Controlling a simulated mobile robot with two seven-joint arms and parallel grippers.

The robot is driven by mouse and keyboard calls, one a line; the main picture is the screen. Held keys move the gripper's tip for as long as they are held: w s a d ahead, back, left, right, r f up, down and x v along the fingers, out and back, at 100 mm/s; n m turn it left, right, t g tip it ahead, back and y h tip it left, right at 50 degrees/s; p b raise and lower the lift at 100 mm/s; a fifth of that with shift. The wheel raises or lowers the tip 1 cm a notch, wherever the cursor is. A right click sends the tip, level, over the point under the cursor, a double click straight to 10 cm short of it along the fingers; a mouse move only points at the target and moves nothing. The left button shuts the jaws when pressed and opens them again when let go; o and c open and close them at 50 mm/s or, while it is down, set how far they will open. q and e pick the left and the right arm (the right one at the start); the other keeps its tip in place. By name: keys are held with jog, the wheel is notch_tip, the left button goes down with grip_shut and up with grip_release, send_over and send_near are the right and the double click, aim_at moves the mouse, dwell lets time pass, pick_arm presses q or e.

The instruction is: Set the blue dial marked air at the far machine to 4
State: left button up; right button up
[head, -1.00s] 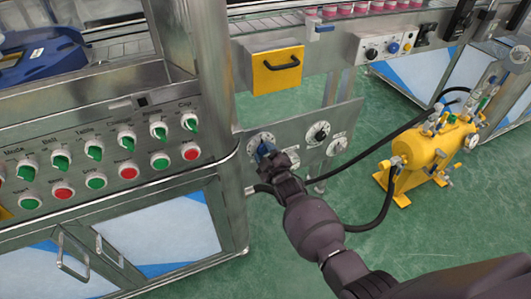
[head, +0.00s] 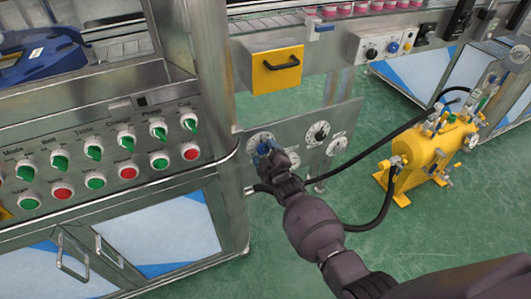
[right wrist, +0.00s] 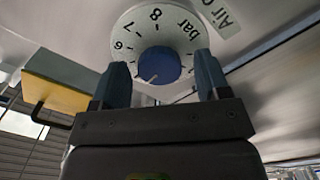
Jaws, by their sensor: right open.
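The blue dial (right wrist: 159,64) shows in the right wrist view, a round blue knob on a white scale plate. Digits 6, 7, 8 and the word bar are readable; the lower digits are hidden by my gripper. A pale pointer mark on the knob points down and slightly left in that view; its number cannot be read. My right gripper (right wrist: 161,78) is open, one finger on each side of the knob, with gaps visible. In the head view the dial's plate (head: 259,137) is partly covered by my right gripper (head: 267,152). My left gripper is not in view.
Two other dials, one with a black knob (head: 318,132), sit to the right on the same steel panel. A control panel with green switches (head: 93,152) is at left. A yellow tank (head: 430,150) with black hoses stands at right.

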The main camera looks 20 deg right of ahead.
jog(key=shift+s+r, duration=0.1)
jog(key=shift+s, duration=0.2)
pick_arm(q)
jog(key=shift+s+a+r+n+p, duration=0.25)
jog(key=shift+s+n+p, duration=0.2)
jog(key=shift+p, duration=0.95)
pick_arm(e)
jog(key=s, duration=1)
jog(key=shift+d, duration=0.15)
jog(key=shift+s, duration=0.1)
